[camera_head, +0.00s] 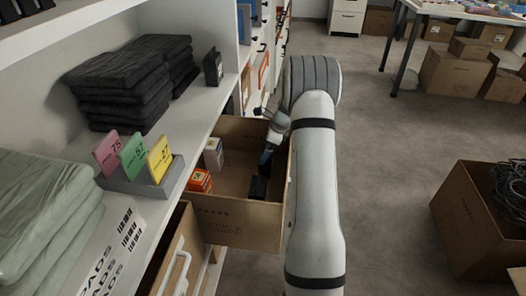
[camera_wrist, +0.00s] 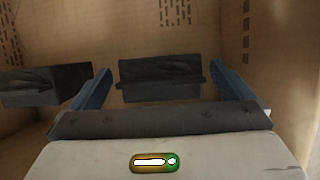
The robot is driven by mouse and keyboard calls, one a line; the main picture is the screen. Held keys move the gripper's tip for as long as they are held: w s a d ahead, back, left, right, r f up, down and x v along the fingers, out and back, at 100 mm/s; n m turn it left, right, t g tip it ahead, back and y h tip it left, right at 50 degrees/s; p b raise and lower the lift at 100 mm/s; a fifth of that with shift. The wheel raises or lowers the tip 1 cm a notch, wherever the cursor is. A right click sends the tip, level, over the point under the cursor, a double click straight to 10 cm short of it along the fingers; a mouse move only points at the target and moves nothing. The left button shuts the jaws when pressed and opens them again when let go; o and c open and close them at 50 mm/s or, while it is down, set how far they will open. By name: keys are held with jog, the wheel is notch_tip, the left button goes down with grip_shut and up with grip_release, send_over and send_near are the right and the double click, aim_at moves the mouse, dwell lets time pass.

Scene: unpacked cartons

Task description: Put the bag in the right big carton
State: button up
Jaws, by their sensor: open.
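My gripper (camera_head: 266,155) reaches down inside an open brown carton (camera_head: 235,232) at the shelf's edge. In the wrist view its two blue fingers (camera_wrist: 160,70) stand wide apart and open. A dark grey packet (camera_wrist: 158,88) shows between them, against the carton wall; I cannot tell whether it touches them. A second dark packet (camera_wrist: 42,86) lies left of the left finger. In the head view a black item (camera_head: 258,188) is in the carton below the gripper. I cannot tell which of these is the bag.
The carton also holds an orange box (camera_head: 200,181) and a white box (camera_head: 213,155). Another carton (camera_head: 178,262) stands nearer, lower left. A big carton with black cables (camera_head: 468,236) stands on the floor at the right. The shelf holds black folded stacks (camera_head: 125,85). Grey floor between is clear.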

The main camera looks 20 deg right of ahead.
jog(key=p+v, duration=0.2)
jog(key=v, duration=0.7)
jog(key=s+a+r+n, duration=0.6)
jog(key=a+r, duration=0.1)
jog(key=a, duration=0.2)
jog(key=s+a+r+n+h, duration=0.1)
jog(key=s+a+n, duration=0.3)
jog(key=s+n, duration=0.2)
jog(key=s+a+r+n+h, duration=0.1)
jog(key=s+a+n, duration=0.4)
jog(key=s, duration=0.6)
jog(key=s+a+r+n+g+h, duration=0.1)
jog(key=s+a+r+n, duration=0.1)
jog(key=s+a+n, duration=0.3)
jog(key=s+n, duration=0.2)
jog(key=s, duration=0.2)
jog(key=shift+r+n+h, duration=0.3)
jog(key=shift+r+n, duration=0.05)
jog(key=shift+n, duration=0.05)
jog(key=shift+s+a, duration=0.1)
jog(key=shift+c, duration=0.4)
